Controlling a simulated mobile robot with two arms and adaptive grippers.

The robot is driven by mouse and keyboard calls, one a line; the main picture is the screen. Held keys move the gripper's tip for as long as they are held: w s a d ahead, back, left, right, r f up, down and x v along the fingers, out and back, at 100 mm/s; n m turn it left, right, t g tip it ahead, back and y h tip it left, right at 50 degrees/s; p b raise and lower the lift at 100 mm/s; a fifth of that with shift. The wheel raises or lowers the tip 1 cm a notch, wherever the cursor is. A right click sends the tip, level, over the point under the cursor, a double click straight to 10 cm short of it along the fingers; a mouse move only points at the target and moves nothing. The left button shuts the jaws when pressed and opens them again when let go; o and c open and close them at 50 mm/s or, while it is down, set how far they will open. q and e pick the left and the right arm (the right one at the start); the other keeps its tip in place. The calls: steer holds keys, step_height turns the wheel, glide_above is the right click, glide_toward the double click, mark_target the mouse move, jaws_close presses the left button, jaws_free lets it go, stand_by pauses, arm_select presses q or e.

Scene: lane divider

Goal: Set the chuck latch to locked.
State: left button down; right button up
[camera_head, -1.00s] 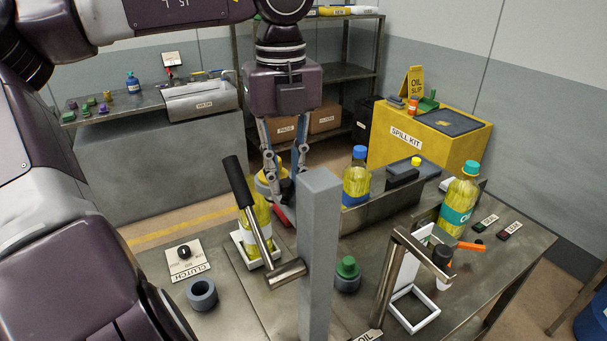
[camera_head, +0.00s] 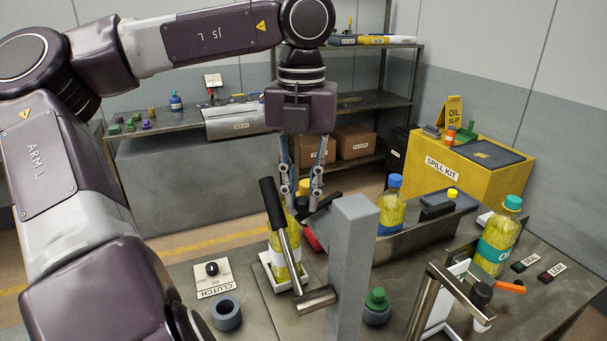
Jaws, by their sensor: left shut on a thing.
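My left gripper (camera_head: 304,203) reaches down behind the tall bottle and the grey post. Its fingers are close together on a small dark bar (camera_head: 326,203) that sticks out up and to the right. A red part (camera_head: 312,241) shows just below. I cannot read a label on the bar, so I cannot tell for sure that it is the chuck latch, nor read its setting. The fingertips are partly hidden. My right gripper is out of view.
Yellow oil bottles (camera_head: 284,255) stand close by, and another (camera_head: 498,240) is at right. A clutch knob plate (camera_head: 213,279) lies at left. The spill kit box (camera_head: 462,165) is behind.

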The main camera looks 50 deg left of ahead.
arm_select(q)
steer(key=c, duration=1.8)
jaws_free()
